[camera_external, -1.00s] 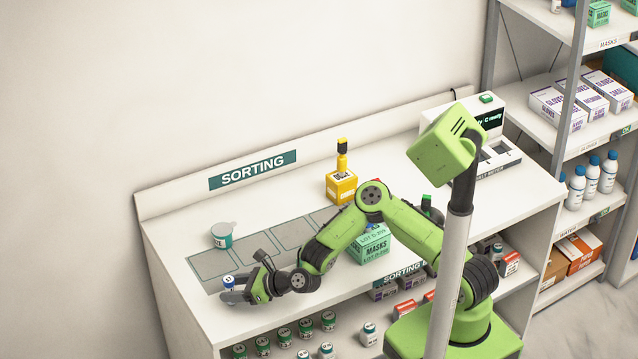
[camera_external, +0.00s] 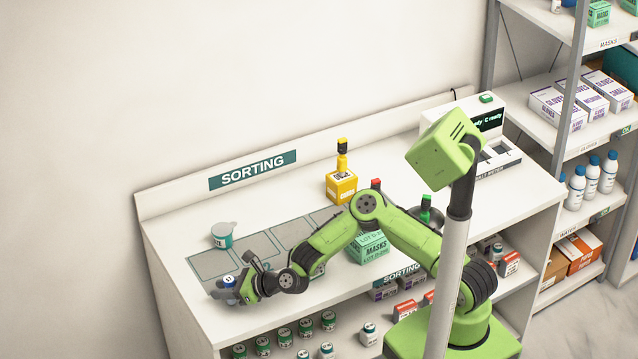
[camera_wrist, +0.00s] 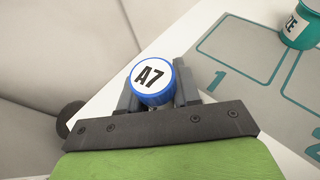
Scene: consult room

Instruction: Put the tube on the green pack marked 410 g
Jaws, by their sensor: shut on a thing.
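The blue-capped tube marked A7 (camera_wrist: 152,76) is between the fingers of my gripper (camera_wrist: 156,92), which is shut on it. In the external view, the tube's cap (camera_external: 229,281) shows at the near left corner of the counter, in my gripper (camera_external: 226,291). Its lower body is mostly hidden by the fingers. A green pack marked MASKS and LOT (camera_external: 371,249) stands on the counter's front part, right of the gripper, partly behind my forearm. I cannot read 410 g on it.
A white meter (camera_external: 500,158) is at the right. The counter's front edge is close to my gripper.

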